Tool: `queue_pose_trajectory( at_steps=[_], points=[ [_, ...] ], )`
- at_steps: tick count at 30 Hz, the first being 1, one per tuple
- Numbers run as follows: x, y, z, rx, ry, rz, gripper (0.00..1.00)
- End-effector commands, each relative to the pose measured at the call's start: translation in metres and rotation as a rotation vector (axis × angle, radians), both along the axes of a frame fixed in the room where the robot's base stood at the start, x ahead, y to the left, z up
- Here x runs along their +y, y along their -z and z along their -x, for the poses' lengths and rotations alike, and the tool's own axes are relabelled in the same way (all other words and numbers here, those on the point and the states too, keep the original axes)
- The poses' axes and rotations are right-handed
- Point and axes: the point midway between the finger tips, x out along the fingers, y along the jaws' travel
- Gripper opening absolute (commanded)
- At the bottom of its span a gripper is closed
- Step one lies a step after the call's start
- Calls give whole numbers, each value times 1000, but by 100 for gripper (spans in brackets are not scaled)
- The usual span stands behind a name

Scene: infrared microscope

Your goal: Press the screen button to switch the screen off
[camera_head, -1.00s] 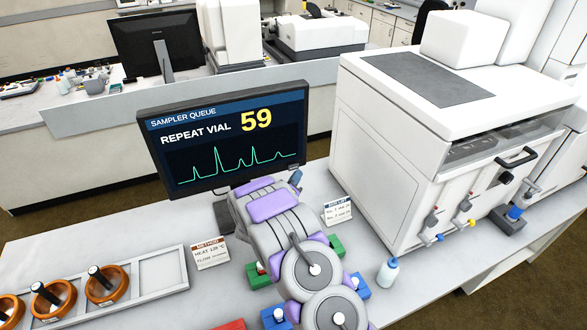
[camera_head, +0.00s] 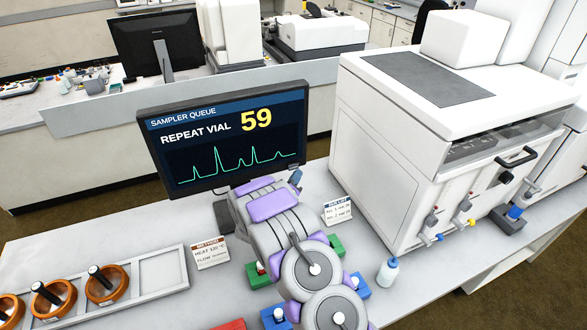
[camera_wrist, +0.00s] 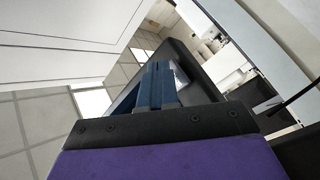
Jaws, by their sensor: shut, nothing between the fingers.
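The monitor (camera_head: 222,136) stands on the white bench and its screen is lit. It reads "SAMPLER QUEUE", "REPEAT VIAL 59" above a green trace. My gripper (camera_head: 296,177) is at the monitor's lower right corner, mostly hidden behind my arm, with a blue part showing. In the wrist view my gripper's blue fingers (camera_wrist: 157,84) are shut and empty, close to a dark edge that looks like the monitor's frame (camera_wrist: 190,68). I cannot make out the screen button or tell whether the fingers touch the frame.
A large white instrument (camera_head: 390,150) stands to the right. A small bottle (camera_head: 388,271) is in front of it. A tray (camera_head: 165,272) with orange rings lies at the left. Small cards (camera_head: 211,253) and coloured blocks (camera_head: 258,276) sit around my arm.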

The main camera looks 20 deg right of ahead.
Motion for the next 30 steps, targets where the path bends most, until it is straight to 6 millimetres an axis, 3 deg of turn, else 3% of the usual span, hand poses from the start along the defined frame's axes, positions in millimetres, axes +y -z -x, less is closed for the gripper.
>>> queue_pose_trajectory(
  at_steps=[30],
  points=[
    [0, -1, -7, 1, -1, 0, 0]
  ],
)
